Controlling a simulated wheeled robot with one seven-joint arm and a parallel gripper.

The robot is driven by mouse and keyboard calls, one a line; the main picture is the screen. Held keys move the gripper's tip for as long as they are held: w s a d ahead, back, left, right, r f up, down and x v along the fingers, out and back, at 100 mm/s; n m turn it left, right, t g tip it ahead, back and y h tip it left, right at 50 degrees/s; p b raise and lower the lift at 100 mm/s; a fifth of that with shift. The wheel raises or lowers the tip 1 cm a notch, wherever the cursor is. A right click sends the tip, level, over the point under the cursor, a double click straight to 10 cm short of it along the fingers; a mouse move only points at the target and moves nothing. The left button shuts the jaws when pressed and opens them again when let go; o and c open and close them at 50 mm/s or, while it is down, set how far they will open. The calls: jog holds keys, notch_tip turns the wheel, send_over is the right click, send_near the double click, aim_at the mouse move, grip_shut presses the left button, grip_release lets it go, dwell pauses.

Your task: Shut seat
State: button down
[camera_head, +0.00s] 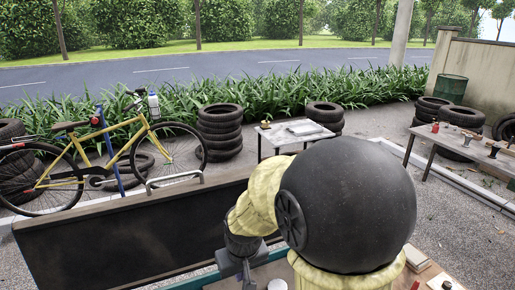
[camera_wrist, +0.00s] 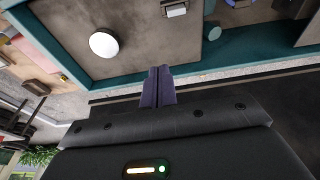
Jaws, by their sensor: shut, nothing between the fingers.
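A long dark panel (camera_head: 110,240), which looks like the seat, stands tilted up on edge at the lower left of the head view. A metal handle (camera_head: 175,179) is on its top edge. My gripper (camera_head: 248,279) is to the right of the panel's middle, pointing down, partly cut off by the frame's bottom. In the wrist view its purple-grey fingers (camera_wrist: 158,86) are together and empty, over the teal rim (camera_wrist: 120,86) of an open box. Whether the fingers touch the rim cannot be told. The seat's hinge is hidden.
Inside the box is a round white thing (camera_wrist: 103,43). My large arm hides much of the head view's centre. A yellow bicycle (camera_head: 110,150) stands behind the panel. Stacked tyres (camera_head: 220,132), a small table (camera_head: 290,134) and a workbench (camera_head: 460,145) stand farther back.

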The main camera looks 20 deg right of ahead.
jog(key=w+p+v, duration=0.2)
jog(key=p+v, duration=0.4)
jog(key=v, duration=0.4)
jog(key=w+r+p+v, duration=0.1)
jog(key=w+p+v, duration=0.1)
jog(key=p+v, duration=0.6)
send_over(233, 181)
jog(key=b, duration=0.1)
jog(key=shift+s+a+r, duration=0.1)
jog(key=shift+s+r, duration=0.35)
jog(key=shift+r, duration=0.1)
jog(key=shift+g, duration=0.3)
jog(key=w+d, duration=0.1)
jog(key=w, duration=0.1)
jog(key=w+d+r, duration=0.2)
jog(key=w, duration=0.1)
jog(key=shift+w+d, duration=0.2)
jog(key=shift+w, duration=0.15)
jog(key=w+d+r, duration=0.3)
jog(key=w+d, duration=0.2)
jog(key=d, duration=0.2)
jog(key=shift+w+d+p, duration=0.15)
jog(key=shift+d+p, duration=0.1)
jog(key=shift+p, duration=0.15)
jog(key=shift+r, duration=0.1)
notch_tip(233, 181, down, 9)
jog(key=s+p, duration=0.2)
jog(key=p, duration=0.5)
jog(key=shift+s, duration=0.15)
